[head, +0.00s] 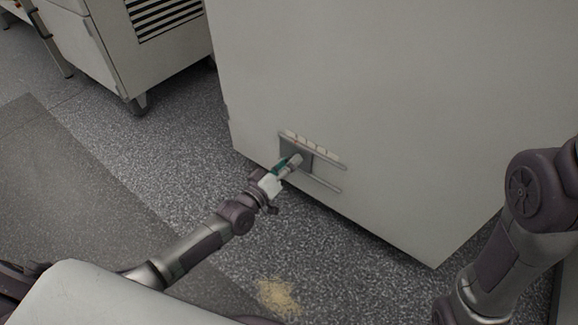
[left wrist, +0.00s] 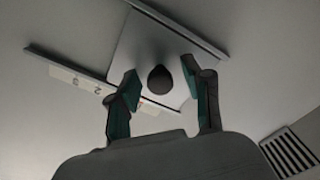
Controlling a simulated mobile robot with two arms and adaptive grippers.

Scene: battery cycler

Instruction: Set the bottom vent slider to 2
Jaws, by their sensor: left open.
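The vent slider is a grey square plate (head: 288,149) with a round knob, low on the front of a large white cabinet. It sits at the left end of two horizontal rails (head: 322,184). A pale label strip (head: 318,149) runs along the upper rail. In the left wrist view the dark knob (left wrist: 160,79) stands out from the plate (left wrist: 150,45), and the strip (left wrist: 82,82) shows small digits, one looking like a 2. My left gripper (left wrist: 161,74) is open, with one finger on each side of the knob; contact is not clear. My right gripper is out of view.
The white cabinet (head: 400,90) fills the middle and right. Another white cabinet (head: 110,50) with a dark grille stands at the back left. A dark slotted grille (left wrist: 290,152) shows in the left wrist view. A yellowish patch (head: 278,297) lies on the speckled floor.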

